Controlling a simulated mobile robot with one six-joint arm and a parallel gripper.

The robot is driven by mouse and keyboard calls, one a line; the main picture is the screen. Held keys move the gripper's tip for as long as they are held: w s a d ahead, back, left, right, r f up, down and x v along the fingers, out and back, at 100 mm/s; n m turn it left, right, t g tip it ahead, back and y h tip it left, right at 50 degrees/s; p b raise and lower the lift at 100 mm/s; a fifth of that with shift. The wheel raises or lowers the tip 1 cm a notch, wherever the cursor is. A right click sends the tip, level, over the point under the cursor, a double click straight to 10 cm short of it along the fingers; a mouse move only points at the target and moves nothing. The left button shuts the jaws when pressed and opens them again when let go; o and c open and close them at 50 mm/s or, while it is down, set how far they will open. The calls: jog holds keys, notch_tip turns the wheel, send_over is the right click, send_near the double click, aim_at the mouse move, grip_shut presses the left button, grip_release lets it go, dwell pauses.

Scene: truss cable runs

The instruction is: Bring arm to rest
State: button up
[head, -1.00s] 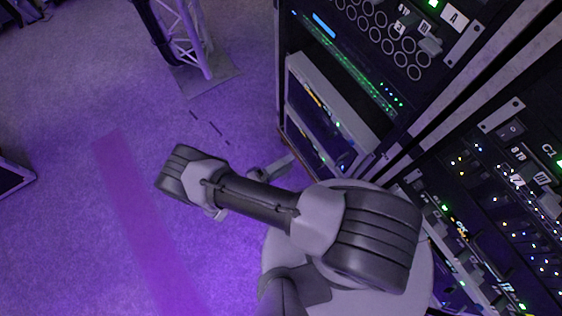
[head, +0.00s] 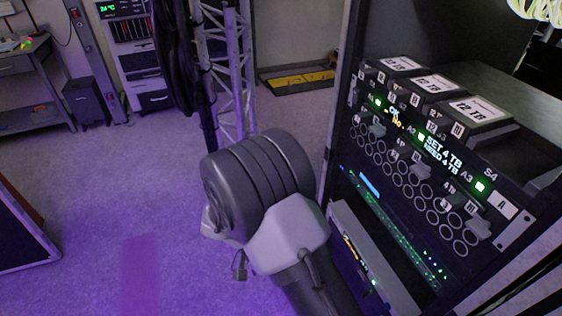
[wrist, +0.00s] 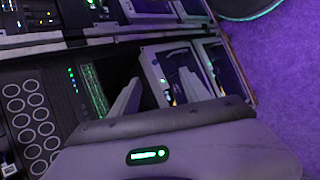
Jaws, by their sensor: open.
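My arm (head: 262,190) is folded in front of the rack in the head view, its dark ribbed joint raised near the middle. My gripper (wrist: 158,88) shows in the wrist view with two pale fingers spread apart and nothing between them. The fingers point toward the front of the equipment rack (wrist: 30,115). In the head view the gripper is mostly hidden behind the arm.
The rack (head: 410,180) with green lights, round ports and labelled boxes (head: 478,108) stands close on the right. A truss tower (head: 228,75) with black cables stands behind the arm. A dark case (head: 22,235) is at left. Purple floor (head: 100,190) between is clear.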

jog(key=s+d+r+m+t+y, duration=0.1)
jog(key=s+r+t+y, duration=0.2)
jog(key=r, duration=0.5)
jog(key=s+d+r+m+t+y, duration=0.1)
jog(key=s+d+r+t+y, duration=0.1)
jog(key=r+y, duration=0.3)
jog(key=s+d+r+m+t+y, duration=0.1)
jog(key=s+r+t+y, duration=0.2)
jog(key=r, duration=0.8)
jog(key=shift+s+d+r+t+y, duration=0.15)
jog(key=shift+s+r+t+y, duration=0.1)
jog(key=shift+s+t+y, duration=0.25)
jog(key=shift+s, duration=0.1)
